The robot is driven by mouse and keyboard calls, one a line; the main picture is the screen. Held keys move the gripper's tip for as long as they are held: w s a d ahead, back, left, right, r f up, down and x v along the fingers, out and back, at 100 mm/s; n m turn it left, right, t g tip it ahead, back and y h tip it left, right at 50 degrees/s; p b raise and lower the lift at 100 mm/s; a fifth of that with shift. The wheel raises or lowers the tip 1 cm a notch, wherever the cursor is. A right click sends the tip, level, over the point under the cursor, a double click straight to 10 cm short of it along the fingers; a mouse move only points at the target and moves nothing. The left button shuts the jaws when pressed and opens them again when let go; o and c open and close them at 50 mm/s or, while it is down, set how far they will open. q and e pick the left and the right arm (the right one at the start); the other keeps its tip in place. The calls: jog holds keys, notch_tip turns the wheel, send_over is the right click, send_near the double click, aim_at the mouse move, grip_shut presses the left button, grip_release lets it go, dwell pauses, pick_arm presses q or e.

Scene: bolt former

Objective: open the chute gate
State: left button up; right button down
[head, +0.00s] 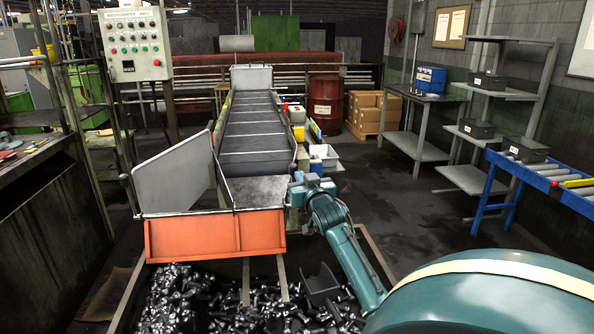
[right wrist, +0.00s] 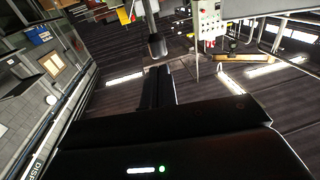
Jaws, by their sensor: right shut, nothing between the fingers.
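The chute (head: 262,190) has a grey tray floor, a tilted grey side plate (head: 175,178) and an orange front panel (head: 215,236). I cannot tell which plate is the gate. A thin lever with a dark knob (head: 124,177) stands at the chute's left side. My right gripper (head: 297,187) is beside the chute's right edge, small and partly hidden by its wrist. In the right wrist view its dark fingers (right wrist: 158,74) are together and empty. A grey rod with a dark end (right wrist: 156,44) shows just beyond the fingertips; contact is unclear. My left gripper is out of view.
A bin of metal bolts (head: 180,298) lies below the chute. A conveyor (head: 254,128) rises behind it. A control panel (head: 136,44) stands at the left. A blue roller table (head: 545,172) is at the right. Open floor (head: 405,215) lies between.

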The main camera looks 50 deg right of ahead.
aim_at(294, 168)
jog(key=shift+x, duration=1.25)
pick_arm(q)
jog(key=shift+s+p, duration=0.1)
jog(key=shift+p, duration=0.2)
pick_arm(e)
jog(key=shift+w+d, duration=0.35)
jog(key=shift+w, duration=0.25)
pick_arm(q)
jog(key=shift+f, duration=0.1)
pick_arm(e)
jog(key=shift+w, duration=0.15)
